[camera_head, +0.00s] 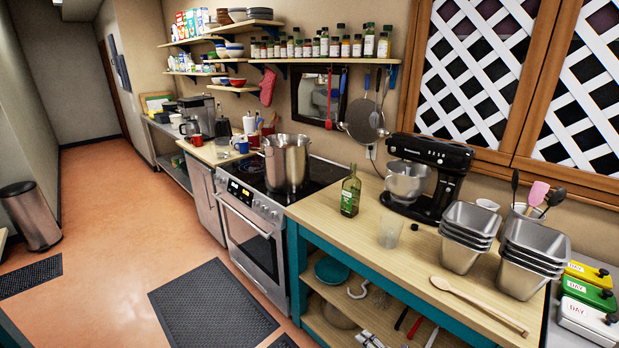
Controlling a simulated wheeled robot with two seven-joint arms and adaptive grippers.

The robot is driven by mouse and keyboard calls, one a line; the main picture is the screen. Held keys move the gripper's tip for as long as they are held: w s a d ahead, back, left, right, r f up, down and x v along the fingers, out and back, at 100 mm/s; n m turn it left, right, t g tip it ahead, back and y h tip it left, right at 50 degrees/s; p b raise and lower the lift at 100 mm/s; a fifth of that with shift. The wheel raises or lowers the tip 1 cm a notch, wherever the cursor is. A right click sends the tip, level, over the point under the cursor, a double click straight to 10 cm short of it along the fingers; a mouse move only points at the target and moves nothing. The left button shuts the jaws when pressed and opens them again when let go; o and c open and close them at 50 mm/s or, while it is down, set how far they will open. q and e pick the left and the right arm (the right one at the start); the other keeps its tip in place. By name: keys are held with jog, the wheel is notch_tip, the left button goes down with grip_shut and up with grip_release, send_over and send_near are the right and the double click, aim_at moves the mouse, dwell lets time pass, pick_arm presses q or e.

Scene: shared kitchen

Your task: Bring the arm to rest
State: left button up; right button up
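Neither of my grippers shows in the head view, and no part of my arms is visible. What they hold and how they are posed cannot be seen.
A wooden-topped counter (370,262) holds a green bottle (350,192), a clear cup (390,234), a black stand mixer (432,172), stacked metal pans (468,236) and a wooden spoon (478,303). A steel pot (287,162) stands on the stove (250,235). Open floor (120,225) lies left.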

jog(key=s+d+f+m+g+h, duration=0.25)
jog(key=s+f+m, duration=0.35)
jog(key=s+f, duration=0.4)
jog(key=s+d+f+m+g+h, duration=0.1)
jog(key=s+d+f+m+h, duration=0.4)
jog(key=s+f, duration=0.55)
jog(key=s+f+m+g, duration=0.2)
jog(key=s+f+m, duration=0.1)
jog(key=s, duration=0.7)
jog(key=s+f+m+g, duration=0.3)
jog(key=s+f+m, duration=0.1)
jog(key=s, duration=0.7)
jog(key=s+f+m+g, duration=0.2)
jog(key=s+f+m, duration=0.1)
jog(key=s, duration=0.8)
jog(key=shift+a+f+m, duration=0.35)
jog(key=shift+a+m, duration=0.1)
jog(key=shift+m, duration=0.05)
